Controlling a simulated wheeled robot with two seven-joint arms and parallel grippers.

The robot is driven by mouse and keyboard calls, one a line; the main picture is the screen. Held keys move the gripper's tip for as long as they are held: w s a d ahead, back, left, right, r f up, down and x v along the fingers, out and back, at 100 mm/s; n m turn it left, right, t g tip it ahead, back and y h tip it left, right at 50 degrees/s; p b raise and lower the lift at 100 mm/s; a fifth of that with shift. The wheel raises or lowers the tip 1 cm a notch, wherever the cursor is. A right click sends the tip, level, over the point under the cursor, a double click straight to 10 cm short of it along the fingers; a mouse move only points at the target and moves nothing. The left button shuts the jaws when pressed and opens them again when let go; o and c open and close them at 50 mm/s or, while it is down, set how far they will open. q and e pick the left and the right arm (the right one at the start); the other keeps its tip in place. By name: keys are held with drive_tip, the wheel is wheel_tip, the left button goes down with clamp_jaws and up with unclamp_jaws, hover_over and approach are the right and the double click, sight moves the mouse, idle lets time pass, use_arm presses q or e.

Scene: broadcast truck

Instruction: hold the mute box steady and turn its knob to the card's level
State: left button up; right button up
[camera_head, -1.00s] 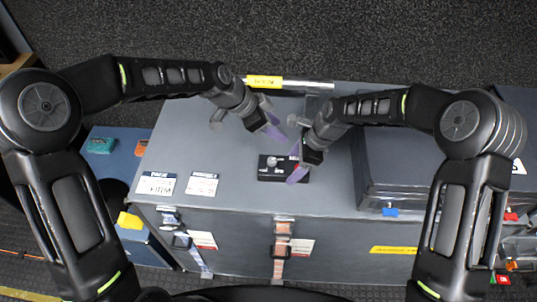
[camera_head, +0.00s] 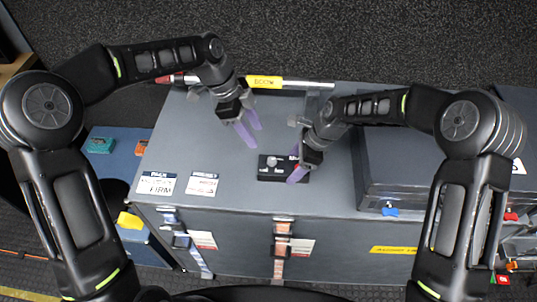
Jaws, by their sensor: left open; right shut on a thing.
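The black mute box (camera_head: 268,177) lies on the grey case top, with a pale round knob on its left part and small white markings. My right gripper (camera_head: 298,172) is shut on the right end of the mute box. My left gripper (camera_head: 250,140) is open and empty, its purple fingers above and left of the box, apart from it. A white card (camera_head: 157,183) with a dark header and the word FIRM lies at the front left of the case top. A second white card (camera_head: 203,184) with a dark header lies to its right; its print is too small to read.
The grey case top (camera_head: 185,135) is clear at the left. A raised dark case (camera_head: 400,180) stands at the right. A rod with a yellow label (camera_head: 263,82) runs along the back edge. Blue bins with small items stand at the lower left.

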sight(271, 159)
use_arm(q)
drive_tip(key=x, duration=1)
drive_tip(key=shift+d+f, duration=0.2)
drive_tip(key=shift+f, duration=0.15)
drive_tip(key=shift+c, duration=0.3)
clamp_jaws()
